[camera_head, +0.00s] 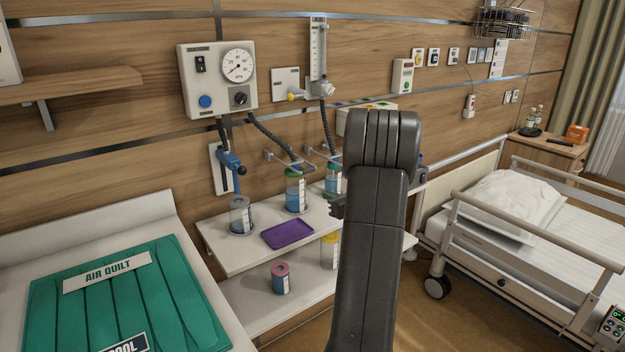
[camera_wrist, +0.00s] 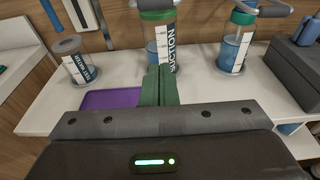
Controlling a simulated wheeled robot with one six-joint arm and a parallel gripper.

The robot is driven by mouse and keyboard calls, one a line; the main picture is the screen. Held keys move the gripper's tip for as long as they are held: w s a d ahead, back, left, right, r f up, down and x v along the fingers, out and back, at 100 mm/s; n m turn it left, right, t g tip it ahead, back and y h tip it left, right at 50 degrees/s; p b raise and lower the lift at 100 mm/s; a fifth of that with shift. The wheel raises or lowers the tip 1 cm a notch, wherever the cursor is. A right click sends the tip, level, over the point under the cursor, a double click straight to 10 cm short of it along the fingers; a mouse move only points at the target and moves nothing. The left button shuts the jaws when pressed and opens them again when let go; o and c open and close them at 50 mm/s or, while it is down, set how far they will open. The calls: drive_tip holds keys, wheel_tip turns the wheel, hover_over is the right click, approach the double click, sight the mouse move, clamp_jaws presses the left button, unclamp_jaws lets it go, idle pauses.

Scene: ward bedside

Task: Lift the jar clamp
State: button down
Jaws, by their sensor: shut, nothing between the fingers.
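My gripper (camera_wrist: 160,70) is shut and empty, its two green fingers together in the wrist view. They cover part of the middle jar (camera_wrist: 165,42), a clear green-lidded jar with blue liquid and a label; I cannot tell whether they touch it. In the head view this jar (camera_head: 295,192) stands on the upper shelf. A grey metal clamp bracket (camera_head: 279,156) runs from the wall to its top. A second bracket (camera_head: 318,151) reaches the right green-lidded jar (camera_head: 333,180), also seen in the wrist view (camera_wrist: 236,45). My arm hides most of my gripper in the head view.
A grey-lidded jar (camera_head: 240,216) and purple tray (camera_head: 287,234) are on the upper shelf (camera_head: 232,258). Red-lidded (camera_head: 281,279) and yellow-lidded (camera_head: 329,252) containers stand below. A dark grey box (camera_wrist: 288,75) is at right. Hoses hang from the wall. A bed (camera_head: 560,235) stands right.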

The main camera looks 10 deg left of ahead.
drive_tip(key=shift+w+a, duration=0.1)
drive_tip(key=w+a+r+p, duration=0.2)
drive_tip(key=w+a+p, duration=0.2)
drive_tip(key=w+a, duration=0.2)
drive_tip(key=shift+w+a, duration=0.15)
idle(0.3)
drive_tip(key=shift+r+p, duration=0.15)
drive_tip(key=shift+p, duration=0.15)
